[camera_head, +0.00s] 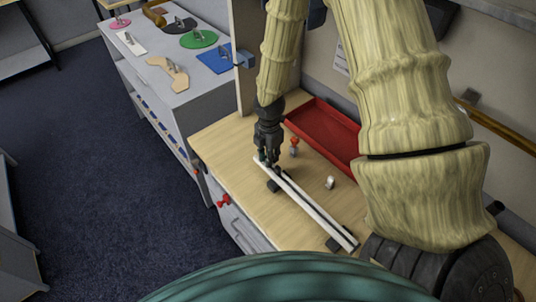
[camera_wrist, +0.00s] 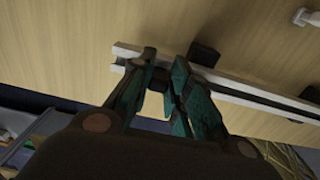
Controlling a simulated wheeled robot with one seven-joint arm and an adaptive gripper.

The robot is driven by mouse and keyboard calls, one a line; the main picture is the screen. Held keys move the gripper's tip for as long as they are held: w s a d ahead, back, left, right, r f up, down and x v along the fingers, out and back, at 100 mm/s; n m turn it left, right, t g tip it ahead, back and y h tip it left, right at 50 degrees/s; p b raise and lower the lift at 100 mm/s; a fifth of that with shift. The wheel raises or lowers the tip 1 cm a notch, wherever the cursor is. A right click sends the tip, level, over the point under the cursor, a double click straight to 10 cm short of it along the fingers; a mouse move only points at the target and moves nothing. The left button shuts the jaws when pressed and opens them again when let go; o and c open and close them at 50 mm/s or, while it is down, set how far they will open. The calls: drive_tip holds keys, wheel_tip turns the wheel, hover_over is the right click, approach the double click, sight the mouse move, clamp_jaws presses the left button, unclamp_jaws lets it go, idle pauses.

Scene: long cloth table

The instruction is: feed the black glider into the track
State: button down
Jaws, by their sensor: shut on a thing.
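The track (camera_head: 308,206) is a long pale rail with a dark slot, lying diagonally along the wooden worktop; it also shows in the wrist view (camera_wrist: 250,93). My gripper (camera_head: 268,162) is at the track's far left end. In the wrist view my gripper's fingers (camera_wrist: 164,57) are closed around a small dark piece, the black glider (camera_wrist: 158,76), at that end of the rail. The fingers hide much of the glider. I cannot tell whether it sits inside the slot or just at its mouth.
Dark support blocks (camera_head: 333,244) (camera_wrist: 204,53) stand under the rail. A red tray (camera_head: 322,130), a small red-and-blue piece (camera_head: 294,148) and a small pale fitting (camera_head: 329,183) are behind the rail. A red clamp (camera_head: 223,200) is at the front edge. A grey cabinet (camera_head: 170,95) stands left.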

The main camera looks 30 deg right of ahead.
drive_tip(key=shift+s, duration=0.45)
drive_tip(key=c, duration=1.3)
unclamp_jaws()
drive_tip(key=shift+d+r, duration=0.1)
drive_tip(key=shift+r, duration=5.9)
